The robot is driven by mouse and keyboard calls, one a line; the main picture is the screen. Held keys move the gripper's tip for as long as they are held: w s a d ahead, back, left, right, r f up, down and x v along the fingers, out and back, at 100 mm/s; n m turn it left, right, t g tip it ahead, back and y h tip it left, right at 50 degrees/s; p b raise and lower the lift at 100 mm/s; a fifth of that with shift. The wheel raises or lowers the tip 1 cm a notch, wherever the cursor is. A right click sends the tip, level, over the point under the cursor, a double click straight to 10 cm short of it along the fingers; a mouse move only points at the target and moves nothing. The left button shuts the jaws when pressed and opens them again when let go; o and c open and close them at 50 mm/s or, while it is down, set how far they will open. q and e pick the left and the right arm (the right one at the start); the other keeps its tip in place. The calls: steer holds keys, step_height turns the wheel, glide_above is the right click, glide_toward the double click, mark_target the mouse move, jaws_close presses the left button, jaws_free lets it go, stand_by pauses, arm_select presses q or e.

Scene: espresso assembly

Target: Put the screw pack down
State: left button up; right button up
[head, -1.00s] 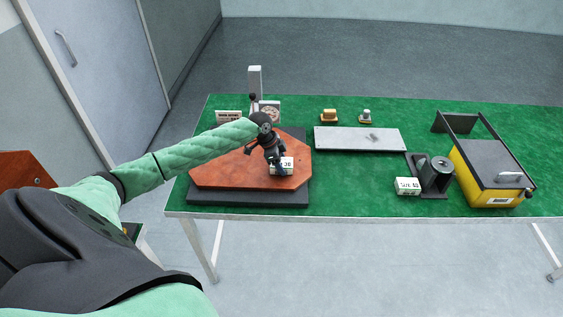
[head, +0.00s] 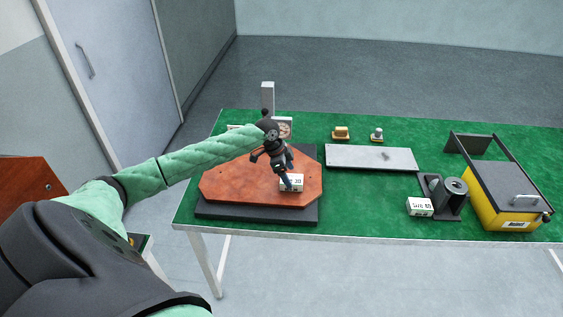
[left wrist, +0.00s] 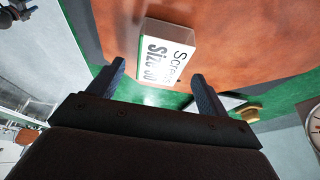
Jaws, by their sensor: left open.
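The screw pack (head: 294,183) is a small white box with black print, lying on the orange-brown board (head: 225,185). In the left wrist view the pack (left wrist: 167,50) shows its "Screw" and "Size 30" label and a green edge. My left gripper (head: 286,180) is open at the pack. In the left wrist view its two fingers (left wrist: 157,72) stand apart, with the pack just beyond and partly between the tips. I cannot tell whether a finger touches it. My right gripper is not in view.
A second white pack (head: 419,207) lies beside a dark cylinder fixture (head: 455,188). A yellow box with a grey lid (head: 505,190) stands at the right. A grey plate (head: 365,157) lies behind. The green table (head: 360,205) is clear between the board and second pack.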

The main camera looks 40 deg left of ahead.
arm_select(q)
steer(key=b+v, duration=0.2)
steer(key=v, duration=0.6)
steer(key=shift+r, duration=0.2)
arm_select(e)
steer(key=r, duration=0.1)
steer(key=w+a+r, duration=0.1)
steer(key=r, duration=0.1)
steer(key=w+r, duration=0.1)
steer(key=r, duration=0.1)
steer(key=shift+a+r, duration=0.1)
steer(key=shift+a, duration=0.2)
arm_select(q)
steer(key=shift+f, duration=0.1)
